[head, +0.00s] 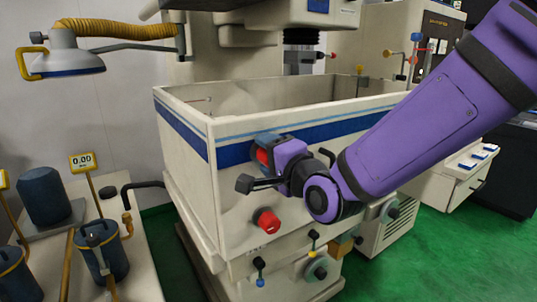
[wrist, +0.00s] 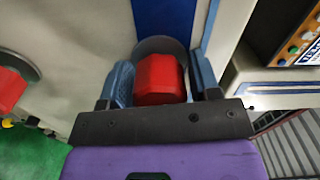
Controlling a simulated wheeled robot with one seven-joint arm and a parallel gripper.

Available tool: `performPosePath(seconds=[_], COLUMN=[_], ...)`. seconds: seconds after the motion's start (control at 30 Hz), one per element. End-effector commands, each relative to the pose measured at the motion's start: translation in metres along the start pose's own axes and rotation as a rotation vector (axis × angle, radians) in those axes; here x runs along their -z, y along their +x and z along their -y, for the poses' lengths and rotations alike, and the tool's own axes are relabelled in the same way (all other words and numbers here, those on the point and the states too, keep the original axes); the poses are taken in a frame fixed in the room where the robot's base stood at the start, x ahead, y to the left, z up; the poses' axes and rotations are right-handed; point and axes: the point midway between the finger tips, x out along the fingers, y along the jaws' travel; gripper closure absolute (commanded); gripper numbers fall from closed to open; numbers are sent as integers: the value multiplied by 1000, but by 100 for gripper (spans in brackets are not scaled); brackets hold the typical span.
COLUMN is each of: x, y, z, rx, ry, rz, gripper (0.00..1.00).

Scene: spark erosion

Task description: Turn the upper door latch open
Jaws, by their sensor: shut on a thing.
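The upper door latch is a red faceted knob (wrist: 160,79) on a grey round base, set on the tank's front wall (head: 228,190) at the blue stripe. In the wrist view it sits between the two blue-grey fingers of my gripper (wrist: 161,72), which is shut on it. In the head view my gripper (head: 264,150) reaches the wall from the right, and the latch is mostly hidden by the fingers. A second, lower red knob (head: 266,221) is below it on the same wall; it also shows at the left edge of the wrist view (wrist: 12,88).
A lamp (head: 72,55) on a yellow hose hangs at the upper left. Dark canisters (head: 45,195) stand on a bench at the lower left. A cabinet with drawers (head: 465,165) stands at the right. Green floor (head: 420,250) is open at the lower right.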

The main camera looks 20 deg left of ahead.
Motion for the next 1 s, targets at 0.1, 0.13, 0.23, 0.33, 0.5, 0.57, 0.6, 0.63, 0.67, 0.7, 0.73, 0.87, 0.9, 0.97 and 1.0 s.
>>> performPosePath(seconds=[0.1, 0.13, 0.23, 0.33, 0.5, 0.57, 0.6, 0.63, 0.67, 0.7, 0.73, 0.87, 0.9, 0.97, 1.0], x=[0, 0, 0, 0, 0, 0, 0, 0, 0, 0, 0, 0, 0, 0, 0], y=[0, 0, 0, 0, 0, 0, 0, 0, 0, 0, 0, -5, -9, -16, -23], z=[0, 0, -1, -1, -1, 0, 0, 0, 0, 0, 0, 0, 0, 0, 0], rx=[-1, -1, -1, -1, -2, -1, -1, -1, -1, -1, -1, -1, 0, -1, 0], ry=[9, 9, 10, 10, 10, 9, 9, 9, 9, 9, 9, 8, 7, 8, 8], rz=[-1, -1, -1, -1, -1, -1, -1, -1, -1, -1, -1, -1, -1, -1, -1], gripper=[67, 67, 67, 67, 30, 30, 30, 30, 30, 30, 30, 30, 30, 30, 30])
